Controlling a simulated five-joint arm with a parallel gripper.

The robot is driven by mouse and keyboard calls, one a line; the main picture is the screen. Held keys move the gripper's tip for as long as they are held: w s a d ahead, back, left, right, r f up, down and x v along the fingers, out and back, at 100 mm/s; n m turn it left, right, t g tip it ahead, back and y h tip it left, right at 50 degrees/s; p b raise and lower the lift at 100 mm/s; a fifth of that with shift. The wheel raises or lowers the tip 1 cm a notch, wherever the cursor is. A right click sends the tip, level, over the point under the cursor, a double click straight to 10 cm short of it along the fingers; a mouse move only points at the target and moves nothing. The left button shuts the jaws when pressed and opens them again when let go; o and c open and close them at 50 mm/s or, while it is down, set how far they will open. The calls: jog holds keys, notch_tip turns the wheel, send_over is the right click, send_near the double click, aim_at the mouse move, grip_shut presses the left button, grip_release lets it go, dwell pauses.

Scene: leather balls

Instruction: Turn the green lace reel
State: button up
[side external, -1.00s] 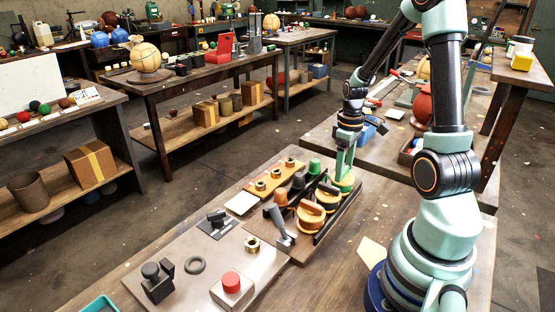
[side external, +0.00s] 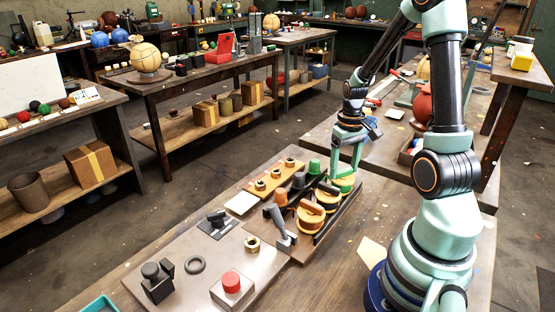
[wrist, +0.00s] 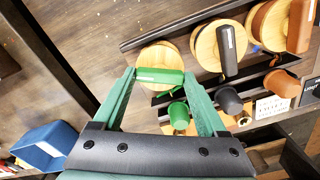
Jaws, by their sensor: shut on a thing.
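The green lace reel (side external: 345,186) stands at the far end of a row of reels in a dark rack. In the wrist view it is a pale wooden disc with a green bar handle (wrist: 160,76) across it. The bar lies nearly level in that picture. My gripper (wrist: 160,74) is shut on this bar, one green finger at each end. In the side view my gripper (side external: 345,174) points down onto the reel from above. Part of the reel's near side is hidden by the fingers.
A black-handled reel (wrist: 228,48) and a brown-handled reel (wrist: 298,25) stand close beside it. Green (wrist: 178,113), black (wrist: 228,100) and brown (wrist: 282,82) cones line the rack. A wooden block with brass nuts (side external: 276,178) lies behind. A grey lever (side external: 280,224) stands at the rack's near end.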

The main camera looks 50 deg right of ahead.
aim_at(343, 170)
jog(key=o, duration=1.3)
jog(key=shift+r, duration=0.15)
notch_tip(343, 170, up, 12)
jog(key=w+a+r+n+t, duration=0.1)
jog(key=a+r+n+t, duration=0.1)
jog(key=a, duration=0.9)
jog(key=w+a+r+n+t, duration=0.1)
jog(key=a+r+n+t, duration=0.2)
jog(key=a, duration=0.9)
jog(key=shift+r+t, duration=0.3)
